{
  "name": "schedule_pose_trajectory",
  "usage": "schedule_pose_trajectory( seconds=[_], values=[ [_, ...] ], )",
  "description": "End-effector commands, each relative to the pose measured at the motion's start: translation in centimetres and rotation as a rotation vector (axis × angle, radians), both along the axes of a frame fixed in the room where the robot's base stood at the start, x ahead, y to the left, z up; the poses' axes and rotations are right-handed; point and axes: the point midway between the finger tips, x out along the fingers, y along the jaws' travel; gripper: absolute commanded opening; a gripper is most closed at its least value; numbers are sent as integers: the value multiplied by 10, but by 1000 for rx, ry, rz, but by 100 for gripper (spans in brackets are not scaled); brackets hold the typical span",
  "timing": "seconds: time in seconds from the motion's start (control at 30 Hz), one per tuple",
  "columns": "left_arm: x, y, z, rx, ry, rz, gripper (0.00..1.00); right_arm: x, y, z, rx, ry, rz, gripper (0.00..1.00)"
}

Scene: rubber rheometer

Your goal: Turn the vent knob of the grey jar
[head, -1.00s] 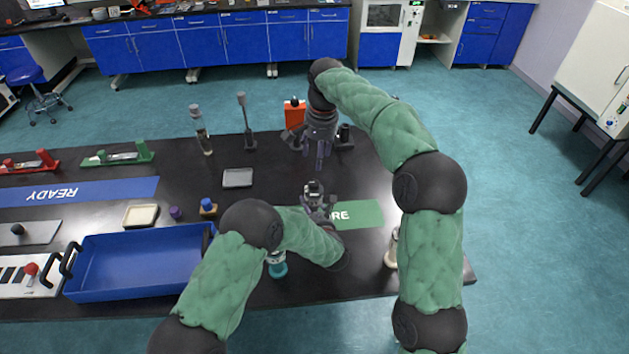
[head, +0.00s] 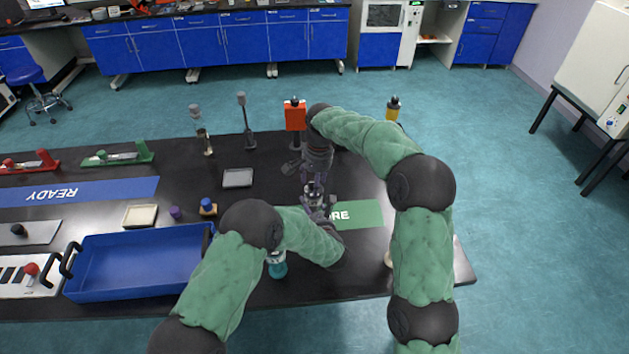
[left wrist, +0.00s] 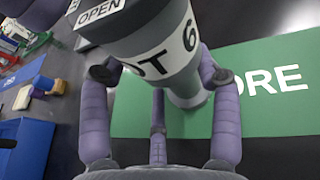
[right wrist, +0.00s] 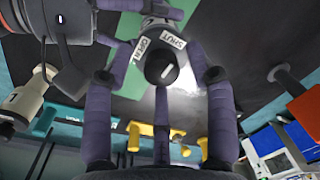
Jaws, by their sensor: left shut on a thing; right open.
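The grey jar (left wrist: 168,45) carries a white label with part of a word and a 6, and an OPEN tag near its top. My left gripper (left wrist: 160,85) is shut on the jar's body, above the green mat; the jar looks tilted in this view. In the right wrist view the black vent knob (right wrist: 162,68) has a white mark, with OPEN and SHUT tags beside it. My right gripper (right wrist: 160,90) is open, its fingers spread around the knob; contact cannot be told. In the head view the jar (head: 314,188) is small and partly hidden by both grippers.
The green mat (head: 362,214) lies under the jar. A blue tray (head: 140,262) stands to the left. A teal-based item (head: 278,268) is close to my left forearm.

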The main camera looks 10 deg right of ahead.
Motion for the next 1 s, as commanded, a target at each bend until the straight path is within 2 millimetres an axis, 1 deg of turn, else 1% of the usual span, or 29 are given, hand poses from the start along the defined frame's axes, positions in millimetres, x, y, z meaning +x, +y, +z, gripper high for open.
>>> schedule_pose_trajectory(
  seconds=[0.07, 0.1, 0.17, 0.2, 0.3, 0.67, 0.87, 1.0],
  values=[
    [0, 0, 1, -1, -1, 0, 25, 0, 0, 0, 0, 0, 0, 56],
    [0, 0, 1, -1, -1, 0, 25, 0, 0, 0, 0, 0, 0, 53],
    [0, 0, 1, -1, -1, 0, 25, 0, 0, 0, 0, 0, 0, 36],
    [0, 0, 1, -1, -1, 0, 25, 0, 0, 0, 0, 0, 0, 25],
    [0, 0, 1, -1, -1, 0, 25, 0, 0, 0, 0, 0, 0, 0],
    [0, -1, 1, 0, -1, -1, 25, 0, 1, 0, 1, 1, 22, 0],
    [1, -1, 1, 0, -1, -2, 25, -1, 1, 0, 0, -1, 107, 0],
    [1, -1, 1, 0, -1, -2, 25, -1, 1, 0, -2, -4, 210, 0]
  ],
)
